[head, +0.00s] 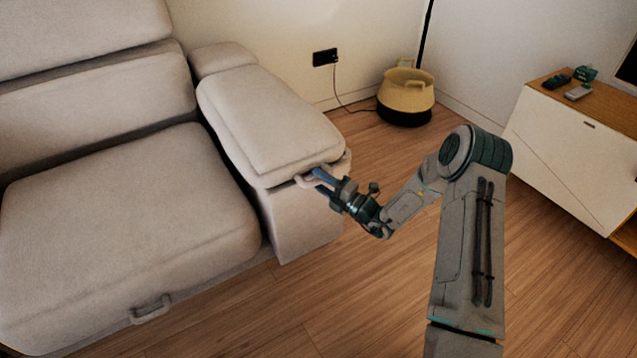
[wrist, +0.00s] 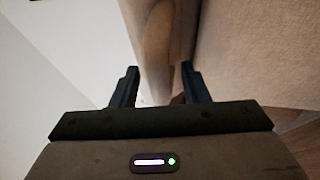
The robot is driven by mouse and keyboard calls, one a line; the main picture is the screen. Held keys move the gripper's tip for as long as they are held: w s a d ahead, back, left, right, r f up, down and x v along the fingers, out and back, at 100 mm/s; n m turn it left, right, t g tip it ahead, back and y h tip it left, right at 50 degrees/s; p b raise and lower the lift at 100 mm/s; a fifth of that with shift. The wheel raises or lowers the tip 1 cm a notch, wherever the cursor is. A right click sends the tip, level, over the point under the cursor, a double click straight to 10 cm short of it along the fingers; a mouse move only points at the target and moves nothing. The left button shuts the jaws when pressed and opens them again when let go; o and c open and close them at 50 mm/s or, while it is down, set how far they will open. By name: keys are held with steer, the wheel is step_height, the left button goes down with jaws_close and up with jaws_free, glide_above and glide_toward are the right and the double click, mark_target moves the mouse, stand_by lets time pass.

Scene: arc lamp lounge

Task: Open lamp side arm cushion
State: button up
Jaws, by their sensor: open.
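The lamp-side arm cushion (head: 268,118) is the padded beige top of the sofa's right arm in the head view, and it lies flat on the arm base (head: 300,222). A pale loop handle (head: 302,181) sits at its front edge. My gripper (head: 314,177) is at this handle with its blue-dark fingers pointing at the cushion front. The wrist view shows the two fingers (wrist: 160,80) apart, with a beige rounded surface ahead of them. I cannot tell whether the handle lies between the fingers or touches them.
The sofa seat (head: 120,220) with a lower handle (head: 150,310) is at left. A yellow-and-black basket (head: 407,90) and a black pole (head: 426,35) stand behind. A white cabinet (head: 570,150) is at right. Wood floor is clear around my arm.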

steer(key=shift+w+a+r, duration=0.1)
steer(key=shift+w+a, duration=0.05)
steer(key=shift+a, duration=0.1)
jaws_close()
steer(key=shift+r, duration=0.15)
